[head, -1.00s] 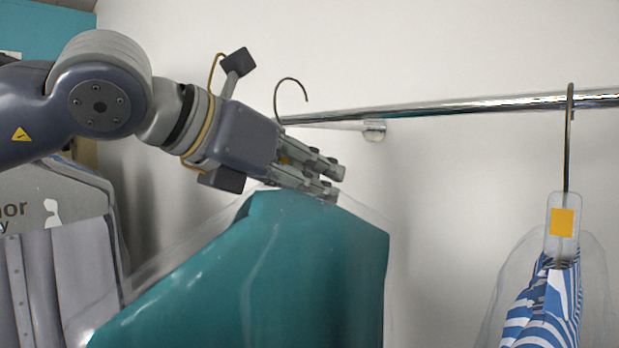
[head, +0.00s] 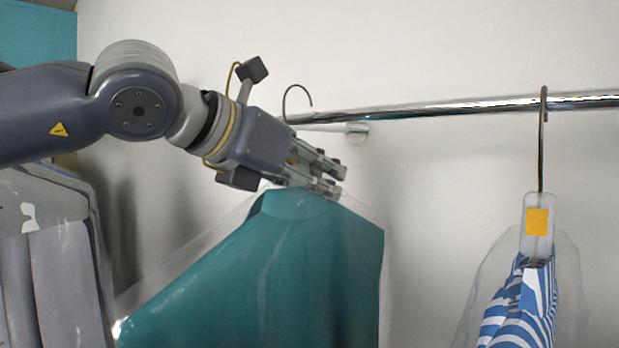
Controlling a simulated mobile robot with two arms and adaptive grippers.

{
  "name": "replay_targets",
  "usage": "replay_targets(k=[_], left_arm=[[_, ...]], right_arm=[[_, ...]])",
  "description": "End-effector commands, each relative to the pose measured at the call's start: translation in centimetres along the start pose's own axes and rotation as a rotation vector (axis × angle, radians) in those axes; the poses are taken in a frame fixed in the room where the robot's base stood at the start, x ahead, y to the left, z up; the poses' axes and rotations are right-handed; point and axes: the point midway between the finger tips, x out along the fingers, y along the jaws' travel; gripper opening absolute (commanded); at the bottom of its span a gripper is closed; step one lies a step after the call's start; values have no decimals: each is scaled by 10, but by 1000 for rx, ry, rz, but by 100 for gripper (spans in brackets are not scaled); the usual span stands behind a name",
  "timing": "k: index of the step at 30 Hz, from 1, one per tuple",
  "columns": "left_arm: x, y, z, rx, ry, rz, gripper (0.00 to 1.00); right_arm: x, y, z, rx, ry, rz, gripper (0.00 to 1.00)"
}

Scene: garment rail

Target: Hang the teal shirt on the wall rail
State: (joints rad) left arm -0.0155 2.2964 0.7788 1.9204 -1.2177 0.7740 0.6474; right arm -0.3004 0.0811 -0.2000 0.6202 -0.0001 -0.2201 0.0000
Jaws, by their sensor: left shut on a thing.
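The teal shirt (head: 270,265), in a clear plastic cover, hangs below my left gripper (head: 335,179) in the head view. The gripper is shut at the top of the shirt, on its hanger; the exact grip is hidden behind the fingers. The hanger's hook (head: 297,90) rises above the gripper. In the picture the hook overlaps the left end of the chrome wall rail (head: 420,109); I cannot tell whether they touch. My right gripper is not in view.
A blue-and-white striped garment (head: 520,305) in a clear cover hangs from the rail at the right. Grey covered garments (head: 65,255) hang at the far left. The rail between hook and striped garment is bare.

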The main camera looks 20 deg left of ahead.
Motion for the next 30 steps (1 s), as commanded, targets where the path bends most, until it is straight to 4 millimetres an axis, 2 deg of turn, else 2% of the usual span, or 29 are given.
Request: replay_targets(k=[16,30], left_arm=[[6,0,3,0,-3,0,0],[9,0,-6,0,-3,0,0]], right_arm=[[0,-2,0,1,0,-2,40],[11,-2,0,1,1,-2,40]])
